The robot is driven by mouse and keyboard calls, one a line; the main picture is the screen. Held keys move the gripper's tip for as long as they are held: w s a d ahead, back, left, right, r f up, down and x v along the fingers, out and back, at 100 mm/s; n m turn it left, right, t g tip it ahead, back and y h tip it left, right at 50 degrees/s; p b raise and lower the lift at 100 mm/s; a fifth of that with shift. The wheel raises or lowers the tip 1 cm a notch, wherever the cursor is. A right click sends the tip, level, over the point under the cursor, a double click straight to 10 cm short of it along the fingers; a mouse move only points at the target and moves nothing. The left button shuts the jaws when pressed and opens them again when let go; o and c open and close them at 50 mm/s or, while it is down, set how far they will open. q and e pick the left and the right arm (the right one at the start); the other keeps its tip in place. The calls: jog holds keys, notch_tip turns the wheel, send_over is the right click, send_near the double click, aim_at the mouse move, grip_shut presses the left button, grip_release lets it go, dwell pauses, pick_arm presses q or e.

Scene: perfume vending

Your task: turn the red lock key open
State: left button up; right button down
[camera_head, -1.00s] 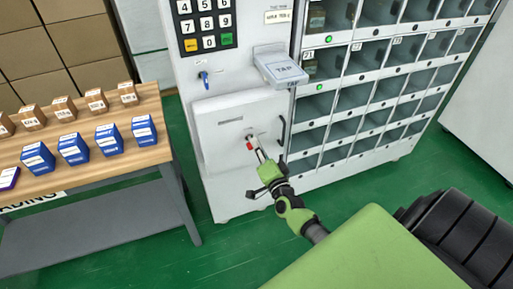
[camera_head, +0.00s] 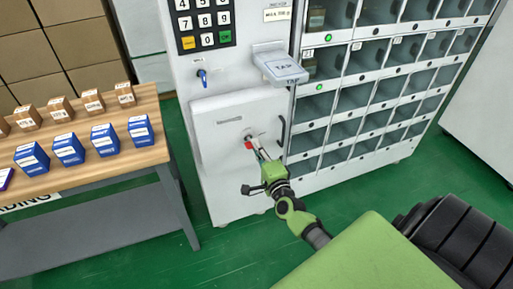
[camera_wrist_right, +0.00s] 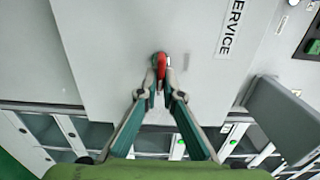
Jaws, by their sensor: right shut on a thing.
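The red lock key (camera_head: 249,144) sits in the lock on the white service panel (camera_head: 213,138) of the vending machine. My right gripper (camera_head: 256,146) reaches it from below right and is shut on it. In the right wrist view the red key (camera_wrist_right: 161,66) shows between the fingertips of my right gripper (camera_wrist_right: 160,80), its long side running along the fingers. The keyhole is hidden behind the key and fingertips. My left gripper is not in view.
A blue key (camera_head: 202,74) is higher on the machine, below the keypad (camera_head: 204,22). A tray (camera_head: 280,67) juts out above the panel, and a dark handle (camera_head: 282,131) is right of the lock. A wooden table (camera_head: 88,172) with blue and brown boxes stands at left.

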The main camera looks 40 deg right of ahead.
jog(key=c, duration=2.2)
grip_release()
jog(key=shift+s, duration=0.1)
jog(key=v, duration=1.2)
jog(key=shift+d, duration=0.1)
jog(key=shift+f, duration=0.1)
